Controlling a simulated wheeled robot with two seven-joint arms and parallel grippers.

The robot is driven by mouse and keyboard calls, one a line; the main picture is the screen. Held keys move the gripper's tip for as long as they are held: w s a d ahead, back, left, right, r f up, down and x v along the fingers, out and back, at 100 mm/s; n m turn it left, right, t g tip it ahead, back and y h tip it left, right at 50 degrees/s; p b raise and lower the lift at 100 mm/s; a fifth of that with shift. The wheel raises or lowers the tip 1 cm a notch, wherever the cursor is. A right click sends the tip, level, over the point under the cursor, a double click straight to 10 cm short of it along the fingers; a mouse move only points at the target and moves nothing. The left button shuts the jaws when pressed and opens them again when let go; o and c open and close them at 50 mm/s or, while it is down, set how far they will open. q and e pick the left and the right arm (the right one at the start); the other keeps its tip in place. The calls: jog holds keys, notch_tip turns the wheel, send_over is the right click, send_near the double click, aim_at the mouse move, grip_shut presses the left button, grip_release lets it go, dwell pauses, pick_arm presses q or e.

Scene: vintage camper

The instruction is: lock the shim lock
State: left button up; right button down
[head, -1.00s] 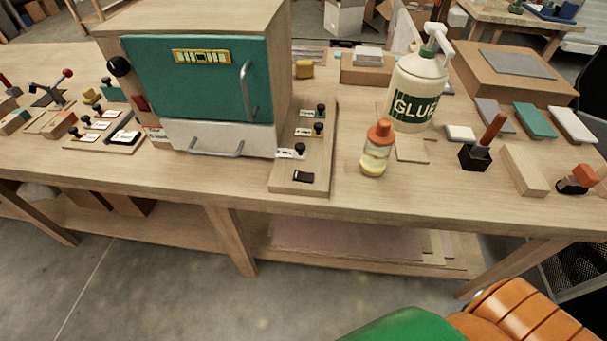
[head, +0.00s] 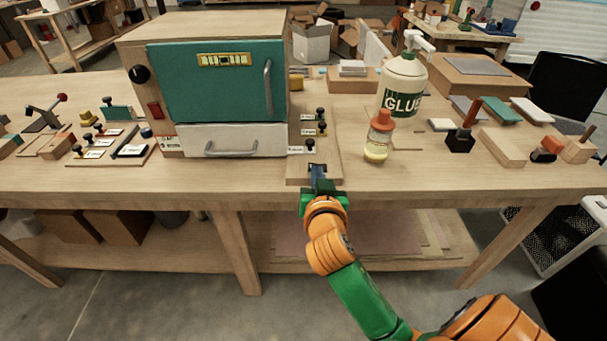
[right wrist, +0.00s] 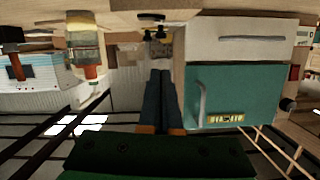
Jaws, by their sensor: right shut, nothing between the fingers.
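A narrow wooden board (head: 329,158) with several black-knobbed, white-labelled sliders stands right of the teal-doored cabinet. The labels are too small to read, so I cannot tell which slider is the shim lock. The nearest black knob (head: 311,145) stands just beyond my right gripper (head: 317,170). My right gripper is shut and empty over the board's front end, where it hides the small dark piece. In the right wrist view the shut fingers (right wrist: 160,72) point at the board, with dark knobs (right wrist: 154,34) ahead of their tips. I cannot tell whether they touch anything. My left gripper is out of view.
The cabinet (head: 220,85) with its white drawer (head: 230,143) stands close left of the board. An orange-capped bottle (head: 377,140) and a glue bottle (head: 403,85) stand to the right. Another board of labelled knobs (head: 108,148) lies left of the cabinet.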

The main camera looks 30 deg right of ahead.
jog(key=p, duration=0.1)
send_over(313, 164)
jog(key=s+a, duration=0.1)
jog(key=s, duration=0.2)
notch_tip(313, 164, down, 3)
jog(key=shift+w+a+r, duration=0.15)
jog(key=shift+r, duration=0.05)
jog(key=f, duration=0.3)
jog(key=shift+a, duration=0.3)
jog(key=shift+a+f, duration=0.1)
jog(key=shift+f, duration=0.45)
